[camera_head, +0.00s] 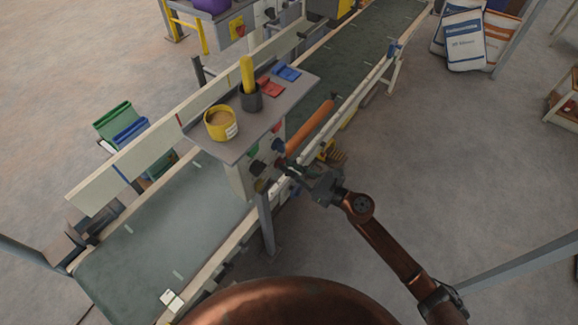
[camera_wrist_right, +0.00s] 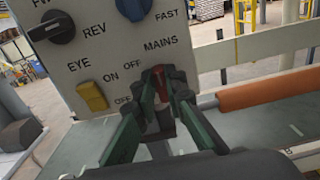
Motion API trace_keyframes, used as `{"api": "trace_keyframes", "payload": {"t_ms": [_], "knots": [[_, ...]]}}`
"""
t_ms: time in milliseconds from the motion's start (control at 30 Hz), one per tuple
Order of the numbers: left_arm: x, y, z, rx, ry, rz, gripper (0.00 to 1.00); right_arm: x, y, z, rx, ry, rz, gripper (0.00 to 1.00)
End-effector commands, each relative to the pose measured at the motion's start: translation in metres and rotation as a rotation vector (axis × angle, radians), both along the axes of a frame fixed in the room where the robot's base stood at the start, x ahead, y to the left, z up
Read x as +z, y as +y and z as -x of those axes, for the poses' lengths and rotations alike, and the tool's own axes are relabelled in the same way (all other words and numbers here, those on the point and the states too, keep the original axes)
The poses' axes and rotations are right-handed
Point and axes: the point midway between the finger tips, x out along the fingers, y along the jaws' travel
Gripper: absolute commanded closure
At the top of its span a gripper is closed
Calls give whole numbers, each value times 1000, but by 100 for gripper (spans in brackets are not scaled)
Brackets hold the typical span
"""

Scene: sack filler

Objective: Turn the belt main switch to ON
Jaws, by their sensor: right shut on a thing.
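The white control panel (camera_wrist_right: 100,50) fills the upper left of the right wrist view. Its red mains switch (camera_wrist_right: 161,86) sits below the printed word MAINS. My right gripper (camera_wrist_right: 163,90) has its dark green fingers on both sides of the red handle and is shut on it. Much of the switch and any label to its right are hidden by the fingers. I cannot clearly tell which label the handle points at. In the head view my right gripper (camera_head: 284,169) is at the face of the control box (camera_head: 241,180). My left gripper is not in view.
On the panel are a yellow eye switch (camera_wrist_right: 92,97), a black FWD/REV knob (camera_wrist_right: 52,27) and a blue speed knob (camera_wrist_right: 133,8). An orange roller (camera_head: 310,127) lies close beside my gripper. A yellow cup (camera_head: 221,124) stands on the shelf above. The belt (camera_head: 160,235) runs beneath.

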Motion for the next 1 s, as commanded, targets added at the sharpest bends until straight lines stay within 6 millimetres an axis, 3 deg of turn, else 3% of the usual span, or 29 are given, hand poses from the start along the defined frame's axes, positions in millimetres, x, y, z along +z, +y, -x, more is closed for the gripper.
{"api": "trace_keyframes", "payload": {"t_ms": [367,1000], "knots": [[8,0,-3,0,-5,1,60,1,-1,-2,-1,123,-88,100],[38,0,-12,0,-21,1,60,-1,-5,-6,-1,602,-436,100]]}}
